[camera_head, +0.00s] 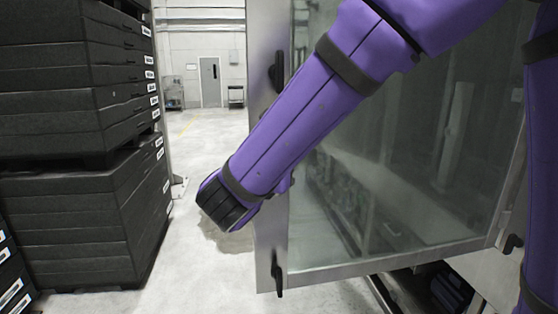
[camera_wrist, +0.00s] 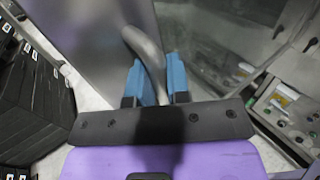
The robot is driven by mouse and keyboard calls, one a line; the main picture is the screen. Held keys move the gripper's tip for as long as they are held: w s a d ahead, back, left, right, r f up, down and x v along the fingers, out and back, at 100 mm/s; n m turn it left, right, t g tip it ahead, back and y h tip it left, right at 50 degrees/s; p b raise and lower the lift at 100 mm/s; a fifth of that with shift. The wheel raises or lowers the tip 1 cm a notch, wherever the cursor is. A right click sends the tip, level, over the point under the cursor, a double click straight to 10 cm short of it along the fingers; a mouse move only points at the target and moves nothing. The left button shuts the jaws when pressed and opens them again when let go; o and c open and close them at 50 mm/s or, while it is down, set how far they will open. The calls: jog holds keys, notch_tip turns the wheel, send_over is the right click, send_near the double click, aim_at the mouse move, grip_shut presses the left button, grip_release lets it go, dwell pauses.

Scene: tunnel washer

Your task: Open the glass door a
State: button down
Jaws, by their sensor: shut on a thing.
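The glass door (camera_head: 330,245) has a wide grey metal frame and large, reflective panes. It fills the middle and right of the head view, partly behind my purple arm. Its curved metal handle (camera_wrist: 146,48) shows in the wrist view, against a grey metal panel. My gripper (camera_wrist: 155,80) has two blue fingers, one on each side of the handle's lower end, and is shut on it. In the head view my arm hides the handle and the fingers. Black latches (camera_head: 277,275) sit on the door frame's left edge. I cannot tell how far the door stands open.
Stacked black crates (camera_head: 85,215) with white labels stand on the left, close to the door's left edge. Clear concrete floor (camera_head: 200,265) runs between them to a far grey door (camera_head: 210,82). Machine parts show below the glass door at lower right.

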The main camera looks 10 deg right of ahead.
jog(key=shift+a, duration=0.1)
jog(key=c, duration=1.1)
grip_release()
jog(key=v, duration=1)
jog(key=shift+s+a, duration=0.25)
jog(key=shift+s, duration=0.05)
